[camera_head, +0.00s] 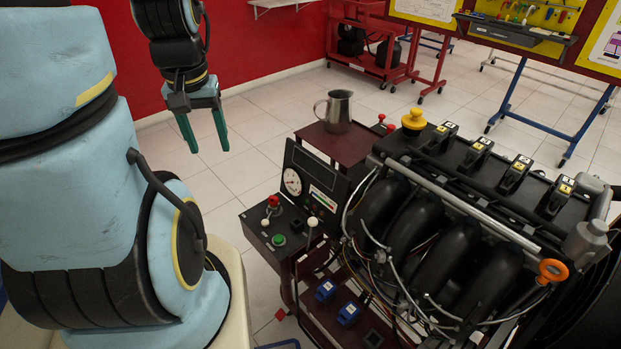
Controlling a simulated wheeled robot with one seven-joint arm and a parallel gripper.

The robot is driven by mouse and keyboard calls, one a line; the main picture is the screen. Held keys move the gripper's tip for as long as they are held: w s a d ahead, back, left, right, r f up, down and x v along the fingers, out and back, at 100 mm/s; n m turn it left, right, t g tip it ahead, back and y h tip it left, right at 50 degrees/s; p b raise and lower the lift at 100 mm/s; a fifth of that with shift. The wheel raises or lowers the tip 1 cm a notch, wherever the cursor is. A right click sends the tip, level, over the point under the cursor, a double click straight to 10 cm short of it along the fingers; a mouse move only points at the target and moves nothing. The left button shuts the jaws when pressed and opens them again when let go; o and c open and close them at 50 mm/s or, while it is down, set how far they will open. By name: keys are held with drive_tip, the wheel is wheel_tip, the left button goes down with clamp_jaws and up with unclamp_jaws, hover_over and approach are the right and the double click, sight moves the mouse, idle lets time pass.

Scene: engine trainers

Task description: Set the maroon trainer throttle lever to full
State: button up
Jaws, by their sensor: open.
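The maroon trainer is a dark red frame (335,143) carrying a black engine (425,235), at the centre right. A black control box (262,238) sits at its left end. A thin lever with a white ball knob (312,222) stands at the box's right edge and looks like the throttle lever; its base and any scale are too small to read. My gripper (208,146) hangs open and empty, fingers down, above and left of the control box, well apart from the lever.
The control box also bears a red knob (273,201) and a green button (278,240). A gauge panel (310,190) rises behind it. A metal jug (339,108) stands on the trainer's back shelf. Another maroon stand (372,63) is farther back. Tiled floor between is clear.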

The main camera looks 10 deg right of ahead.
drive_tip(key=w+d+f+m+b, duration=0.1)
drive_tip(key=d+f+m+b, duration=0.1)
drive_tip(key=d+f+m, duration=0.1)
drive_tip(key=w+d+f+m+g+y+b, duration=0.1)
drive_tip(key=d+f+m+b, duration=0.1)
drive_tip(key=d, duration=0.4)
drive_tip(key=w+d+f+m+g+b, duration=0.1)
drive_tip(key=d+f+m+b, duration=0.2)
drive_tip(key=d+f, duration=0.2)
drive_tip(key=shift+d+m+y, duration=0.1)
drive_tip(key=shift+m+y, duration=0.2)
drive_tip(key=shift+m, duration=0.1)
drive_tip(key=c, duration=0.7)
drive_tip(key=d+f+m+b, duration=0.1)
drive_tip(key=d+f+m, duration=0.1)
drive_tip(key=d, duration=0.2)
drive_tip(key=s+d+f+m+y+b, duration=0.1)
drive_tip(key=d+f+m+b, duration=0.1)
drive_tip(key=d+f, duration=0.1)
drive_tip(key=s+d+f+m+y+b, duration=0.1)
drive_tip(key=d+f+m, duration=0.1)
drive_tip(key=d, duration=0.3)
drive_tip(key=shift+s+f+m, duration=0.15)
drive_tip(key=shift+s+m, duration=0.05)
drive_tip(key=shift+m, duration=0.2)
clamp_jaws()
drive_tip(key=shift+s+d+f+m+y, duration=0.15)
drive_tip(key=shift+s+d+m+y, duration=0.15)
drive_tip(key=shift+d, duration=0.25)
